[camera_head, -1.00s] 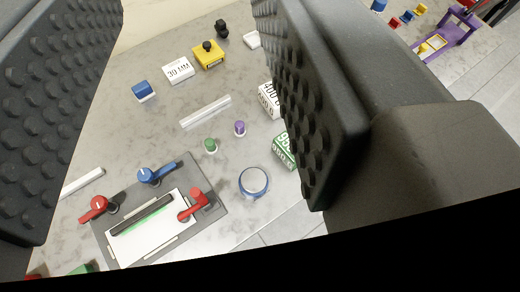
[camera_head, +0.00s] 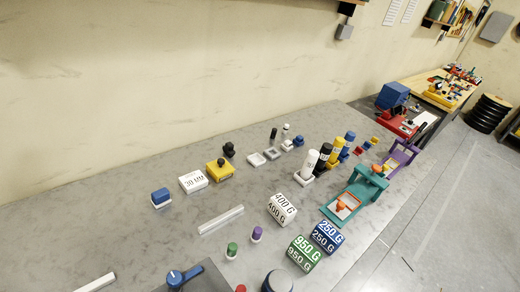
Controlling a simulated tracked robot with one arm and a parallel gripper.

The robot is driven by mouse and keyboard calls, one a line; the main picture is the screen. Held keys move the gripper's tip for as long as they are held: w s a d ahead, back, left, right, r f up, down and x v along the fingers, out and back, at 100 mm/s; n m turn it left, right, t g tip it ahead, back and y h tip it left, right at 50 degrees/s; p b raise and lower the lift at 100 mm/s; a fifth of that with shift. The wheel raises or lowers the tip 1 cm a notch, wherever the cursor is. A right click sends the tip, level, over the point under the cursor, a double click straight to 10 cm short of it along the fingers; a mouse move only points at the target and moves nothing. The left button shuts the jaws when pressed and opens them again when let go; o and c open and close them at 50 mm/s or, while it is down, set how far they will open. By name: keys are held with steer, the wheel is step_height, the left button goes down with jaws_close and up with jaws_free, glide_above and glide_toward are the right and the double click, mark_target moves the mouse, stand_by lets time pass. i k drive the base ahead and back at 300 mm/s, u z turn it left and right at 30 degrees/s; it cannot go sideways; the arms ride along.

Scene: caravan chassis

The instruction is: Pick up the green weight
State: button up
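The green weight (camera_head: 304,253) is a block with white "950 G" lettering. It stands on the grey tabletop at the lower middle right. A blue weight (camera_head: 327,236) marked "250 G" stands close at its upper right. A white weight (camera_head: 282,209) marked "400 G" stands above and left of it. My gripper is not in view, so its place relative to the green weight cannot be told.
A small green-topped cylinder (camera_head: 232,250) and a purple one (camera_head: 257,234) stand left of the weights. A round blue-rimmed item (camera_head: 278,282) is below. A teal frame (camera_head: 362,193) stands to the right. The table's right edge is close by.

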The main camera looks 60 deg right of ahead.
mark_target(301, 251)
steer(key=u, duration=0.6)
steer(key=k, duration=2)
steer(key=z, duration=1.7)
steer(key=i, duration=1)
steer(key=u, duration=0.05)
